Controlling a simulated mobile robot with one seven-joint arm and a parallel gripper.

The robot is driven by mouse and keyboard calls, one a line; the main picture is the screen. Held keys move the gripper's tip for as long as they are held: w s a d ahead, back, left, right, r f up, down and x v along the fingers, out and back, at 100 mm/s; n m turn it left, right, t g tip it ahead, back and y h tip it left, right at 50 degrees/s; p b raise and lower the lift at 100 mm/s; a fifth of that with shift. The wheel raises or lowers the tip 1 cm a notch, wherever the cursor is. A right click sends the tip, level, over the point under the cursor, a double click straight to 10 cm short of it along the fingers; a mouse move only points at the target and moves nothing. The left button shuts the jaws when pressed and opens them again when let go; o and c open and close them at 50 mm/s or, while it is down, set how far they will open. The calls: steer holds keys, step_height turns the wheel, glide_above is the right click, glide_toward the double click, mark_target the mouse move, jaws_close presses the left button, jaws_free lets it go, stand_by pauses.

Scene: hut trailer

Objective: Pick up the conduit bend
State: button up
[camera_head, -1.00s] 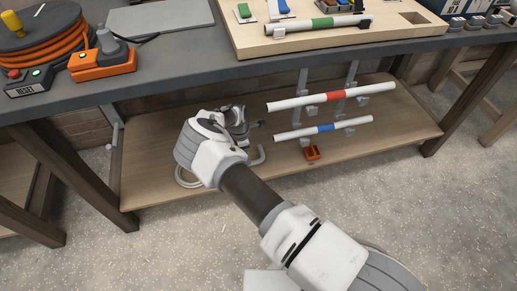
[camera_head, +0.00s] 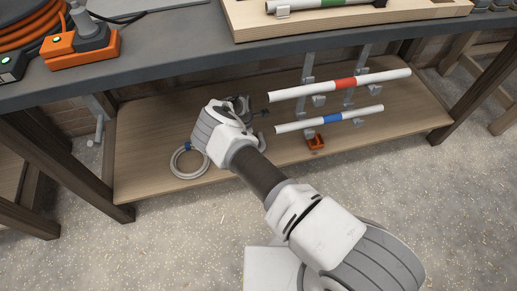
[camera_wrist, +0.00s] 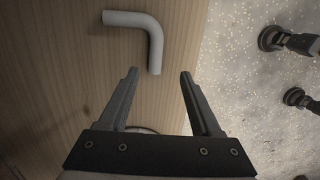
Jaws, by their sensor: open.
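The conduit bend, a light grey L-shaped tube, lies on the wooden lower shelf; the wrist view shows its corner (camera_wrist: 150,24) ahead of my gripper (camera_wrist: 160,72). One leg points left and the other points back, its end between the two fingertips in the picture. The fingers are apart with nothing gripped, and I cannot tell how far above the shelf they are. In the head view my gripper (camera_head: 258,113) reaches under the bench top, and my arm hides most of the bend.
A coiled grey cable (camera_head: 189,161) lies on the shelf (camera_head: 140,150) left of my arm. Right of my gripper, a red-banded tube (camera_head: 340,85) and a blue-banded tube (camera_head: 328,119) sit on brackets above an orange block (camera_head: 316,142). The bench top (camera_head: 180,55) overhangs.

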steer(key=f, duration=0.2)
steer(key=f+b, duration=0.1)
steer(key=shift+w+d+f, duration=0.1)
steer(key=shift+d+f, duration=0.15)
steer(key=shift+f, duration=0.05)
steer(key=shift+w+d+f+b, duration=0.2)
steer(key=shift+f+b, duration=0.25)
steer(key=shift+f, duration=0.4)
steer(key=shift+w+d+f+b, duration=0.2)
steer(key=shift+f+b, duration=0.2)
steer(key=shift+f, duration=0.5)
steer(key=shift+w+d+f+b, duration=0.2)
steer(key=shift+f+b, duration=0.25)
steer(key=shift+f, duration=0.4)
jaws_close()
